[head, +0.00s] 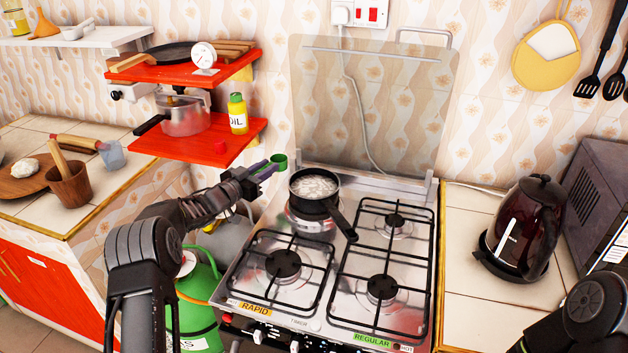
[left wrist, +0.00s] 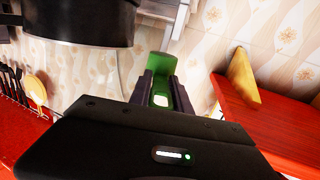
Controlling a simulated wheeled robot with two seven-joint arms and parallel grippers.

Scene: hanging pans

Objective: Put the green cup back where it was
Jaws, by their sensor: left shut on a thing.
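The small green cup (head: 279,161) is at the tip of my left gripper (head: 262,169), in the air between the lower red shelf and the stove in the head view. My left gripper is shut on it. In the left wrist view, the green cup (left wrist: 160,66) sits between the two dark fingers of the left gripper (left wrist: 163,84).
A black pot (head: 314,190) of bubbling white contents is on the stove's back left burner, close to the green cup. A dark kettle (head: 522,228) stands on the right counter.

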